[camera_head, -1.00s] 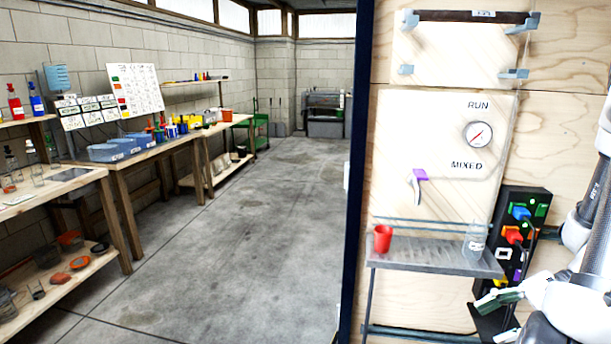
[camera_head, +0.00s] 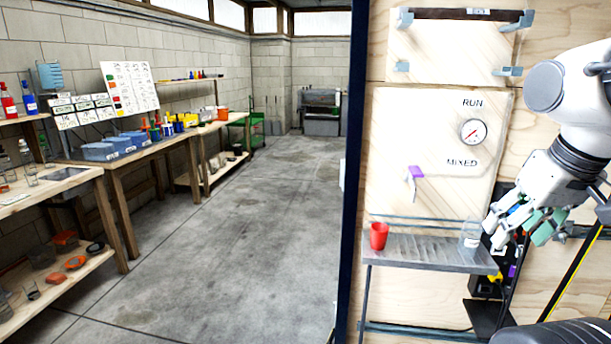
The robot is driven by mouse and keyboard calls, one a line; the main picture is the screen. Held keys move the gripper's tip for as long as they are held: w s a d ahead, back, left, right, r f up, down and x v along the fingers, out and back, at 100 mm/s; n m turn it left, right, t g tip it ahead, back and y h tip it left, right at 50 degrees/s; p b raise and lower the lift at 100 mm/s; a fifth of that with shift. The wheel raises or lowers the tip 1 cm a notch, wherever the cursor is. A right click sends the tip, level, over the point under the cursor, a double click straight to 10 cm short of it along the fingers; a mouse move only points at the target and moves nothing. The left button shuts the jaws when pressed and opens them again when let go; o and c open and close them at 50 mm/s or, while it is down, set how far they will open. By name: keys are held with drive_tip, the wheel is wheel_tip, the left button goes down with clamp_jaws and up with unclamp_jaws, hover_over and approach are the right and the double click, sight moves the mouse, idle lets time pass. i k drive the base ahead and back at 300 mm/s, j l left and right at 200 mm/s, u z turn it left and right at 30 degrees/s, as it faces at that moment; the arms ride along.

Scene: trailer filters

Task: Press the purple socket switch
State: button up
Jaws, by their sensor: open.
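The black socket panel (camera_head: 485,312) hangs on the wooden wall at the right, mostly hidden behind my gripper. A small purple patch (camera_head: 512,271) shows on it just below my gripper, with a bit of yellow beside it. I cannot make out the shape of a switch there. My gripper (camera_head: 520,232) is in front of the panel's upper part, its fingers pointing down and apart. It is open and holds nothing. I cannot tell whether it touches the panel.
A metal shelf (camera_head: 425,252) left of my gripper carries a red cup (camera_head: 378,235) and a clear bottle (camera_head: 471,233), close to my fingers. A purple-topped tap (camera_head: 414,180) and a gauge (camera_head: 473,131) are on the wall above. The floor (camera_head: 250,220) at left is clear.

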sight(513, 269)
drive_tip(key=z, duration=1.05)
